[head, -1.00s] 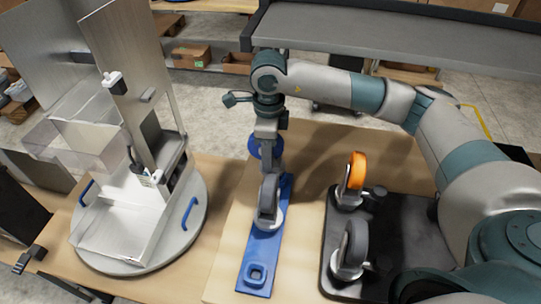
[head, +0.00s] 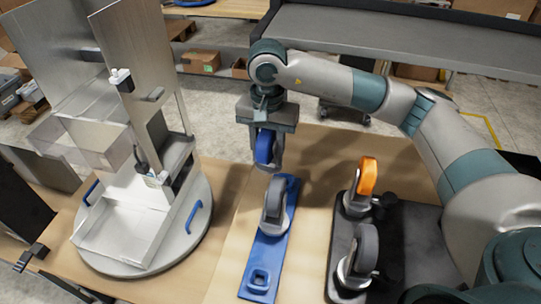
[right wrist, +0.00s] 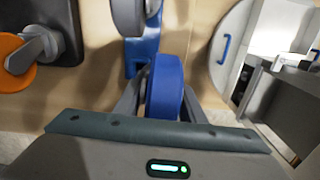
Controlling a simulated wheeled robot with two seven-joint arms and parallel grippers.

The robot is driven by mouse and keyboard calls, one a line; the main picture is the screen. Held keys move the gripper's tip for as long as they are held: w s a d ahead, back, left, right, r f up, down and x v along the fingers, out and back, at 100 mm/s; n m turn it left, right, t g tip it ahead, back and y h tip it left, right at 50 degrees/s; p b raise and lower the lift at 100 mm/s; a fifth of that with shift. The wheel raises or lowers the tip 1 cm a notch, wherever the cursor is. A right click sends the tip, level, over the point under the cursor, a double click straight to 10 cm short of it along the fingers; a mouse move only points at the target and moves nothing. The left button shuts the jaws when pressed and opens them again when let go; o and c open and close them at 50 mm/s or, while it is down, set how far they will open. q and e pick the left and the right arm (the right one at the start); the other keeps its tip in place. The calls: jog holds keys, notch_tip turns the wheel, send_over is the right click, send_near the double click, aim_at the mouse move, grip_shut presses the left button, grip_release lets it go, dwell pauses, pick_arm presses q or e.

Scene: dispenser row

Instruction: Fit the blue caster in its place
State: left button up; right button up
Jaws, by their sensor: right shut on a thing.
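The blue caster (head: 265,148) is between the fingers of my right gripper (head: 268,160), which is shut on its wheel. In the right wrist view, the blue wheel (right wrist: 165,88) sits between the two fingers (right wrist: 153,95). The caster is at the far end of the blue plate (head: 265,250); its lower part is hidden, so I cannot tell whether it touches the plate. A grey caster (head: 275,200) stands upright in the plate's middle. My left gripper is not in view.
A dark tray (head: 405,240) on the right holds an orange caster (head: 367,178) and another grey caster (head: 364,250). A round turntable (head: 185,240) with a metal dispenser stands on the left. Bare wooden table lies beside the plate.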

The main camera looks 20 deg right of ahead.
jog(key=n, duration=0.3)
jog(key=shift+a+r+n, duration=0.25)
jog(key=shift+a+n, duration=0.05)
jog(key=n, duration=0.2)
jog(key=n+b, duration=0.1)
jog(key=n, duration=0.1)
jog(key=shift+a+r, duration=0.2)
jog(key=shift+r, duration=0.15)
jog(key=shift+a, duration=0.1)
